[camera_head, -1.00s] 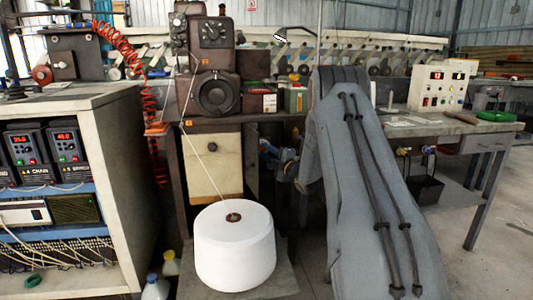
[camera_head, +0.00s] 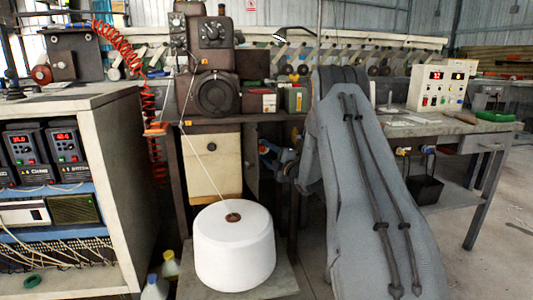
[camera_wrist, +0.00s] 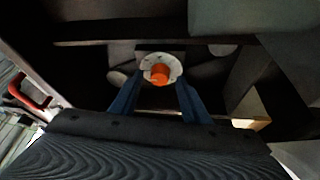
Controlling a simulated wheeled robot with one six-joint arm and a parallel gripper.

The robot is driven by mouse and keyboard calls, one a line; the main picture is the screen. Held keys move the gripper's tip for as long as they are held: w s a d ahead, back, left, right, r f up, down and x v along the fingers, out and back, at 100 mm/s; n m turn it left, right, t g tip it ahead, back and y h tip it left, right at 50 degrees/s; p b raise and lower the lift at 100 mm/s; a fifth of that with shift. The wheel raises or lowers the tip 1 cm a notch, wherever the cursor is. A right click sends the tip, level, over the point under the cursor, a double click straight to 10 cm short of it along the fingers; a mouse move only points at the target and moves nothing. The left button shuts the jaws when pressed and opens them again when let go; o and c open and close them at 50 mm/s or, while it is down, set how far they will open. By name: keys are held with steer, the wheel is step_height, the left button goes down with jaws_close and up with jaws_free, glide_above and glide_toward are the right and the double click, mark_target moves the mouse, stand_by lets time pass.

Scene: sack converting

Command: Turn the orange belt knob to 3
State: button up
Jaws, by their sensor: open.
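The orange knob (camera_wrist: 160,73) shows in the wrist view, in the middle of a round whitish dial plate (camera_wrist: 149,62). The marks on the dial are too small to read, so I cannot tell its setting. My gripper (camera_wrist: 160,84) is open, with one blue finger on each side of the knob in the picture. The knob appears between and just beyond the fingertips. I cannot tell whether either finger touches it. In the head view my grey arm link covers much of the right middle, and I cannot make out the knob for certain.
Dark ledges and panels surround the dial in the wrist view; a red handle (camera_wrist: 30,92) lies at left. In the head view, a large white thread cone (camera_head: 234,250) stands low in front of the machine. A cabinet (camera_head: 112,150) stands left and a workbench (camera_head: 440,126) right.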

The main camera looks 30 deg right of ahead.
steer(key=s+d+p, duration=0.1)
steer(key=s, duration=0.6)
steer(key=shift+s+f, duration=0.25)
steer(key=shift+f, duration=0.2)
